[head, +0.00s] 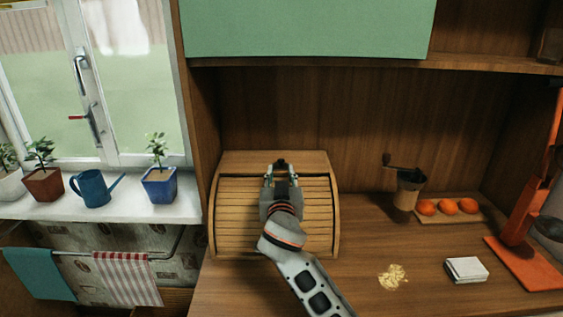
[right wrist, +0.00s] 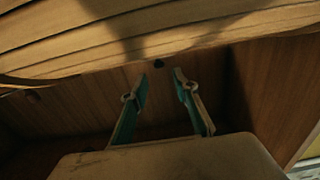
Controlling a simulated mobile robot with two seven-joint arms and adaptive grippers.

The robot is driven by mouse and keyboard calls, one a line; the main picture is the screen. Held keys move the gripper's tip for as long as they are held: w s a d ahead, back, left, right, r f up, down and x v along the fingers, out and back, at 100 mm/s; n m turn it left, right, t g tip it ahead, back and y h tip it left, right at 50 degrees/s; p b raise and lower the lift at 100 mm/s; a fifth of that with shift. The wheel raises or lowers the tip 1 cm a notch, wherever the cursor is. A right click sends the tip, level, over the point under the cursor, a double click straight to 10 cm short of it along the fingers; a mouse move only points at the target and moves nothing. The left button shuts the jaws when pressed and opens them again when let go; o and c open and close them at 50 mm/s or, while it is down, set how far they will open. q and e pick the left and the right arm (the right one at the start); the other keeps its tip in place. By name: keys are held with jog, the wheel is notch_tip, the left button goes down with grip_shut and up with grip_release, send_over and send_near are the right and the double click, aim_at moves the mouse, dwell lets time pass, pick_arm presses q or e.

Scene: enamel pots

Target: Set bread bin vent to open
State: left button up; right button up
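The wooden bread bin (head: 235,215) with a slatted roll front stands on the counter, left of centre. My right gripper (head: 281,169) is over its upper part, fingers pointing to the back. A small dark piece (head: 281,162) shows by the fingertips at the bin's top; I cannot tell whether it is the vent's knob. In the right wrist view the two fingers (right wrist: 161,76) stand apart with nothing between them. A small dark spot (right wrist: 158,64) lies just beyond the tips, and wooden slats (right wrist: 230,35) cross the top. The vent's setting cannot be made out. My left gripper is not in view.
A green cabinet front (head: 305,28) hangs above. To the right are a coffee grinder (head: 407,190), oranges on a board (head: 448,207), a crumb pile (head: 393,276), a white stack (head: 466,269) and an orange stand (head: 515,235). Potted plants and a blue watering can (head: 93,188) line the sill.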

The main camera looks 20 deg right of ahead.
aim_at(281, 161)
jog(key=x, duration=0.5)
jog(key=shift+w+d+f, duration=0.1)
jog(key=shift+w+d, duration=0.05)
jog(key=shift+w, duration=0.2)
jog(key=shift+c, duration=0.3)
